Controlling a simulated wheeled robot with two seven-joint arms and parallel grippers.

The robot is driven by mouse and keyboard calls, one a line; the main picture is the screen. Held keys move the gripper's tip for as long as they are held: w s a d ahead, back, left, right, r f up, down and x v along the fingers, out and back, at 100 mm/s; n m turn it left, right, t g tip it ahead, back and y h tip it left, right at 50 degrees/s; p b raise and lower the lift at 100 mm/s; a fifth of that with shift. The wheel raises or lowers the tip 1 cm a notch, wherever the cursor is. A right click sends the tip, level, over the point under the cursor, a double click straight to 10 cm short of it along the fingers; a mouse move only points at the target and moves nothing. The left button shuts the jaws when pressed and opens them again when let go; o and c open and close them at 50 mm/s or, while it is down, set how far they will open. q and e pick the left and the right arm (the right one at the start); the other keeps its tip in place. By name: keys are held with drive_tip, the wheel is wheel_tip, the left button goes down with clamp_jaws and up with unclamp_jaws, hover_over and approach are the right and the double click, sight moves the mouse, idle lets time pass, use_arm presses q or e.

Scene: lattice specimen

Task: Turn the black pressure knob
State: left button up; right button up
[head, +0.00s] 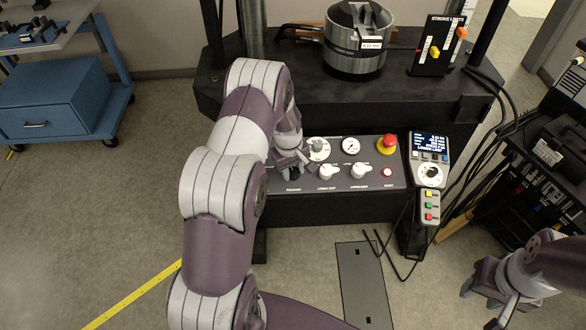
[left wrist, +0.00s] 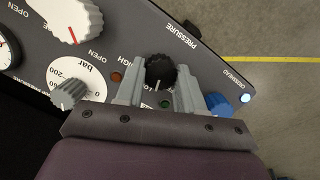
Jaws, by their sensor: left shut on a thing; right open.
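The black pressure knob (left wrist: 160,72) sits on the dark control panel under the printed word PRESSURE, which appears upside down in the left wrist view. A pale pointer line shows on it. My left gripper (left wrist: 159,86) is shut on the knob, one grey finger on each side. In the head view my left gripper (head: 290,165) is at the left end of the panel (head: 395,180), and my arm and hand hide the knob there. My right gripper (head: 487,302) is open and empty, low at the right, away from the panel.
Close by are a grey knob on a bar dial (left wrist: 70,94), a white knob (left wrist: 73,20) and a blue knob (left wrist: 219,104). A red emergency button (head: 389,141) and a display pendant (head: 429,160) are further right. A steel cylinder (head: 357,50) stands behind.

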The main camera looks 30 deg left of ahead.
use_arm(q)
drive_tip(key=n+t, duration=0.1)
drive_tip(key=n, duration=0.5)
drive_tip(key=shift+a+r, duration=0.1)
drive_tip(key=shift+n, duration=0.3)
idle(0.3)
drive_tip(key=o, duration=1)
drive_tip(key=shift+s, duration=0.1)
drive_tip(key=shift+o, duration=0.2)
drive_tip(key=v, duration=1.2)
drive_tip(key=shift+a+r, duration=0.2)
drive_tip(key=shift+r, duration=0.15)
drive_tip(key=shift+s, duration=0.1)
